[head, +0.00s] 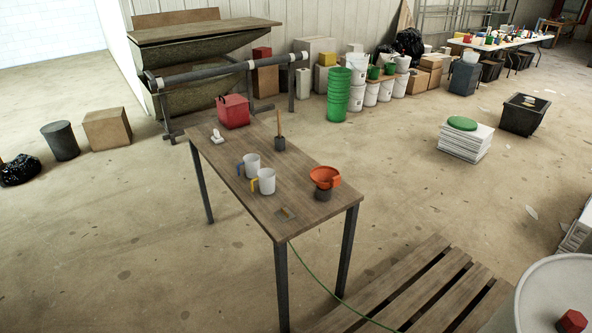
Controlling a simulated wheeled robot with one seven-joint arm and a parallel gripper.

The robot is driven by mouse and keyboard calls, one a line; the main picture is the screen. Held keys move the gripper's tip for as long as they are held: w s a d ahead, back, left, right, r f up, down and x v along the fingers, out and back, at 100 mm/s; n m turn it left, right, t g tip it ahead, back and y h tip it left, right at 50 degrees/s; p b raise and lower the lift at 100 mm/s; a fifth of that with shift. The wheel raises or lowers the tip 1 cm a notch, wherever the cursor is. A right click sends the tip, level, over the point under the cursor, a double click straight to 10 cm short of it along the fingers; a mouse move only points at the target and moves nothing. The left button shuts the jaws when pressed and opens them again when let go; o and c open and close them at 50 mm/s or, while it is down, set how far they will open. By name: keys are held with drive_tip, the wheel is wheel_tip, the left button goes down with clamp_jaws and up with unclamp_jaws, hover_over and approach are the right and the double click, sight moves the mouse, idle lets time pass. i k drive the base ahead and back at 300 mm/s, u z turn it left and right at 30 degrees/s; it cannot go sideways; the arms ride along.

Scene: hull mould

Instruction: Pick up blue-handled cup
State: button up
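The blue-handled cup (252,166) is a pale, upright cup standing near the middle of the wooden table (225,160). Its blue handle sticks out to the left. A similar pale cup with a yellow handle (266,182) stands close in front of it, slightly to the right, and seems to overlap its lower right edge in the view. My gripper is not visible in the head view.
On the table, a dark pot with a wooden stick (280,142), a red container (233,111), a small white item (217,136), an orange funnel on a dark pot (324,179) and a small flat tool (286,214) surround the cups. A wooden pallet (415,290) and green cable (330,290) lie on the floor.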

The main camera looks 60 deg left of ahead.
sight(249, 168)
drive_tip(key=k, duration=1.45)
drive_tip(key=u, duration=0.95)
drive_tip(key=i, duration=1)
drive_tip(key=u, duration=1.6)
drive_tip(key=i, duration=0.8)
drive_tip(key=u, duration=0.65)
drive_tip(key=i, duration=1.5)
drive_tip(key=z, duration=0.35)
